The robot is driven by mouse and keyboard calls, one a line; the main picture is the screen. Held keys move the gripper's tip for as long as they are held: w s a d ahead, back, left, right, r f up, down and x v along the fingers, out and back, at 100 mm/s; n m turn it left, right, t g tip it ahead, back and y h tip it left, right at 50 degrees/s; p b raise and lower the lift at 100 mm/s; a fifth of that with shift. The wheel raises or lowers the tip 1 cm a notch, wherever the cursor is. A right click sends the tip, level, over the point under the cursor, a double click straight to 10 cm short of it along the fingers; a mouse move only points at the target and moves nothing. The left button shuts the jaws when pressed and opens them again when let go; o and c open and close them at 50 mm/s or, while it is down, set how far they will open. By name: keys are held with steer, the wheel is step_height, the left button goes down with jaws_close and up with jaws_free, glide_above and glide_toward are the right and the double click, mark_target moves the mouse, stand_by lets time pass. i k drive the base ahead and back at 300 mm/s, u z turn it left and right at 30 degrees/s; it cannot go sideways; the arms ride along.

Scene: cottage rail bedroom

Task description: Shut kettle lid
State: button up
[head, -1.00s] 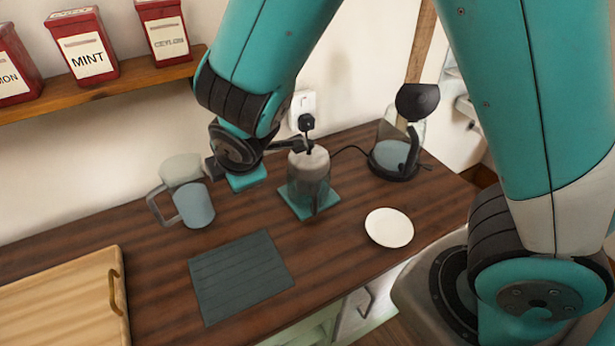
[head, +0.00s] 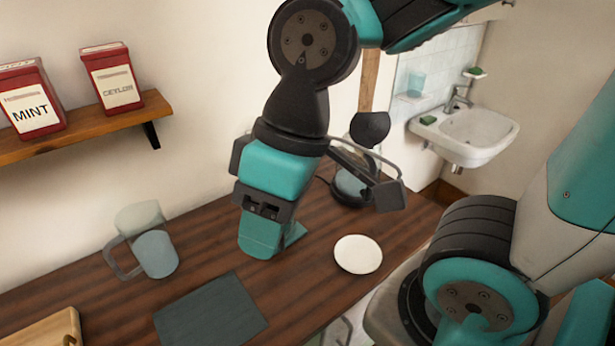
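Part of the kettle's body and base is hidden behind the gripper.
A white plate (head: 358,254) lies in front of the kettle. A glass jug (head: 157,254), a dark mat (head: 211,314) and a wooden tray (head: 45,332) are to the left. Red tins (head: 113,78) stand on a shelf. A sink (head: 468,136) is at the right.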

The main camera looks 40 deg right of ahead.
mark_target(367, 129)
steer(key=u, duration=0.05)
steer(key=k, duration=1.15)
steer(key=z, duration=0.85)
steer(key=i, duration=1.15)
steer(key=u, duration=0.15)
